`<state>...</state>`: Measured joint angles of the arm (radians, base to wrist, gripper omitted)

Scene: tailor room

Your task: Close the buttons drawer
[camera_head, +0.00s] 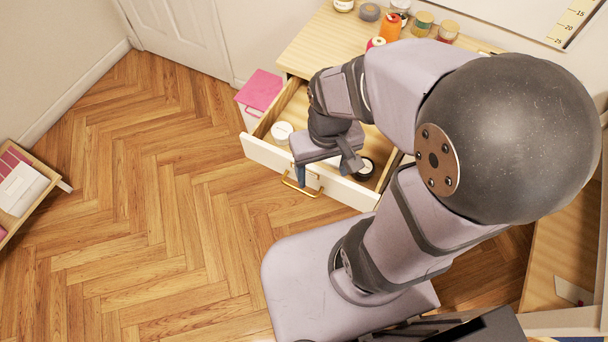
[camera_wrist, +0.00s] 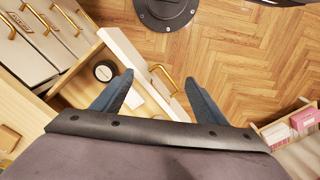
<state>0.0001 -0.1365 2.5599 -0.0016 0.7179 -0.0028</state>
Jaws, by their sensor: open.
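The drawer (camera_head: 268,155) stands pulled out of the wooden cabinet. It has a white front and a gold handle (camera_head: 300,188); no readable label shows. A white round item (camera_head: 282,130) and a black round item (camera_head: 365,168) lie inside. My gripper (camera_head: 324,174) is open at the drawer front. In the wrist view, the drawer front (camera_wrist: 122,50) runs between my spread fingers (camera_wrist: 160,88), with the handle (camera_wrist: 163,77) between the fingertips. I cannot tell whether a finger touches the front. My arm hides the drawer's right part in the head view.
Spools and jars (camera_head: 391,26) stand on the cabinet top (camera_head: 325,45). A pink-topped box (camera_head: 260,90) stands left of the drawer. Other closed drawers with gold handles (camera_wrist: 38,18) show in the wrist view. The wooden floor (camera_head: 150,180) before the drawer is clear; an open tray (camera_head: 42,185) is far left.

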